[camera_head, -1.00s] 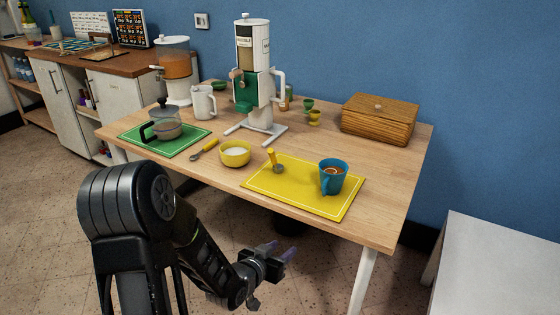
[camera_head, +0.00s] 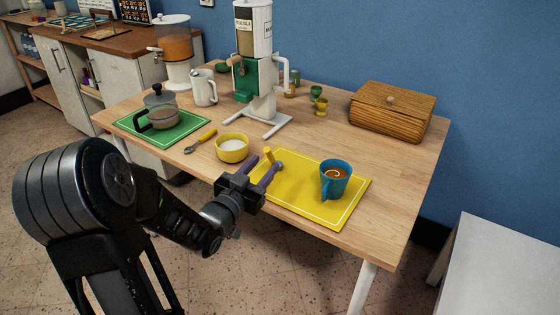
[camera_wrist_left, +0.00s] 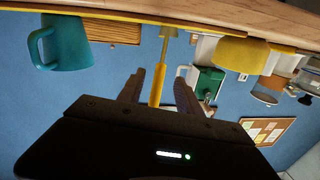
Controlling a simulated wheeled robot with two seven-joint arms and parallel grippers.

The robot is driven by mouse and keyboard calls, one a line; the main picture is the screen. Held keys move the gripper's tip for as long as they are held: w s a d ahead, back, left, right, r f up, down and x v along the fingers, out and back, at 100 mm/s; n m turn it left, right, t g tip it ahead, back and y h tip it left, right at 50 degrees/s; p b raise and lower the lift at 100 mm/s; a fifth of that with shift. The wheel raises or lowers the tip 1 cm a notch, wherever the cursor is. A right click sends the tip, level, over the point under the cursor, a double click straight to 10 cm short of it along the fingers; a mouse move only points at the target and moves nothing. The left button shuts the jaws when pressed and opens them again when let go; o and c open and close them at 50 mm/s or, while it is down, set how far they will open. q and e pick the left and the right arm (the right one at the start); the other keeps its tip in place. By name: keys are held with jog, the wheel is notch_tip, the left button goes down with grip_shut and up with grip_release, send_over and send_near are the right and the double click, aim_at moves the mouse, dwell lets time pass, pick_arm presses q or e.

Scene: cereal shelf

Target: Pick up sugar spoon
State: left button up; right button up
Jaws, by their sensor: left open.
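A second yellow-handled spoon (camera_head: 203,140) lies flat on the table left of the yellow sugar bowl (camera_head: 232,148). I cannot tell which is the sugar spoon. My left gripper (camera_head: 261,168) is open at the mat's near left edge, its fingers pointing at the upright handle. In the left wrist view, upside down, the handle (camera_wrist_left: 156,92) shows between the fingers; contact is unclear. My right gripper is not in view.
A blue mug (camera_head: 335,180) stands on the mat, right of the spoon. A white and green dispenser (camera_head: 258,100), a white pitcher (camera_head: 204,88) and a wooden box (camera_head: 392,110) stand further back.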

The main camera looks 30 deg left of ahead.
pick_arm(q)
jog(key=shift+s, duration=0.15)
jog(key=shift+w+a, duration=0.15)
jog(key=shift+w, duration=1.2)
jog(key=shift+w+a, duration=0.2)
jog(key=shift+w, duration=1.1)
jog(key=shift+w+a, duration=0.15)
jog(key=shift+w, duration=1.15)
grip_shut()
